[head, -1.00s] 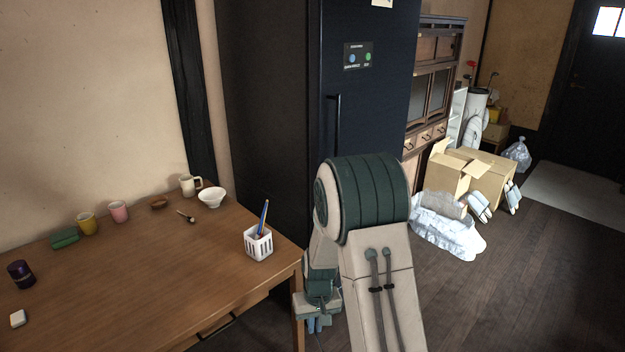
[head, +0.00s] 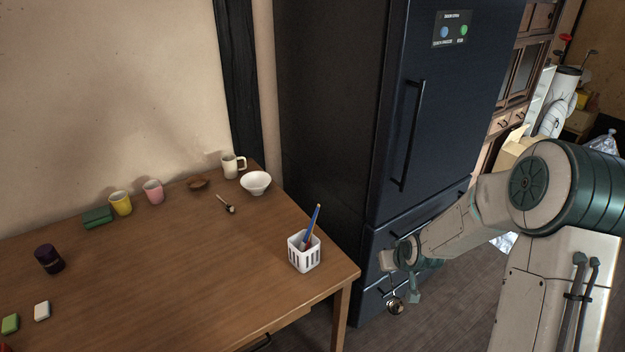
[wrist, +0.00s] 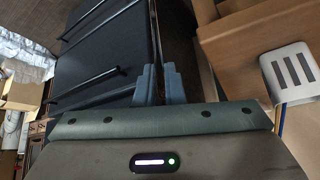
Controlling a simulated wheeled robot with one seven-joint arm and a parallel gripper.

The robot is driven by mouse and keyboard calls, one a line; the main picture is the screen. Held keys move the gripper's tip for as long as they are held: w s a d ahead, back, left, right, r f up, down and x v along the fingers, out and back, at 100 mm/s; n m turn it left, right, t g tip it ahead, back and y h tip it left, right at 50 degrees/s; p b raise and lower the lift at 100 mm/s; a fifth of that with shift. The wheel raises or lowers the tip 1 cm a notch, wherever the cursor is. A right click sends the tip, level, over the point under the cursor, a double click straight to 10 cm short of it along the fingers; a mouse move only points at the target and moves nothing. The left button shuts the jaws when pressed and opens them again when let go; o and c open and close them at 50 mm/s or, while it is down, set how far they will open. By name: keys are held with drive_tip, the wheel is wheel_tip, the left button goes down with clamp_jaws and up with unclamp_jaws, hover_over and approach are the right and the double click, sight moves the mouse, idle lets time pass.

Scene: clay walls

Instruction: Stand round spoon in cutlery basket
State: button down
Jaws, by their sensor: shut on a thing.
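The cutlery basket (head: 304,259) is a white slotted cup near the table's right corner; a blue handle and a darker one lean in it. In the wrist view the basket (wrist: 289,72) is at the right edge. My gripper (head: 410,290) hangs to the right of the table, beyond its edge and in front of the fridge. It is shut on the round spoon, whose shiny round bowl (head: 396,306) shows just below the fingers.
The wooden table (head: 170,290) holds a white bowl (head: 256,183), a cream mug (head: 233,165), pink (head: 153,191) and yellow (head: 120,203) cups, a small utensil (head: 226,204) and a dark jar (head: 49,259). The dark fridge (head: 440,110) stands behind my gripper. The table's middle is clear.

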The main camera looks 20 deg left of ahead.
drive_tip(key=s+a+r+n+t+y+p, duration=0.2)
drive_tip(key=a+r+n+t+y, duration=0.65)
drive_tip(key=a+r, duration=1.35)
drive_tip(key=f+g+y+b, duration=0.1)
drive_tip(key=f+b, duration=0.2)
drive_tip(key=f, duration=0.1)
drive_tip(key=f+m+g+b, duration=0.1)
drive_tip(key=f+b, duration=0.3)
drive_tip(key=d+f+m+g+y+b, duration=0.1)
drive_tip(key=f+b, duration=0.2)
drive_tip(key=b, duration=0.1)
drive_tip(key=shift+w+f+m+y, duration=0.1)
drive_tip(key=shift+f+m+y, duration=0.15)
drive_tip(key=shift+f+y, duration=0.15)
drive_tip(key=c, duration=1.5)
unclamp_jaws()
drive_tip(key=shift+o, duration=0.2)
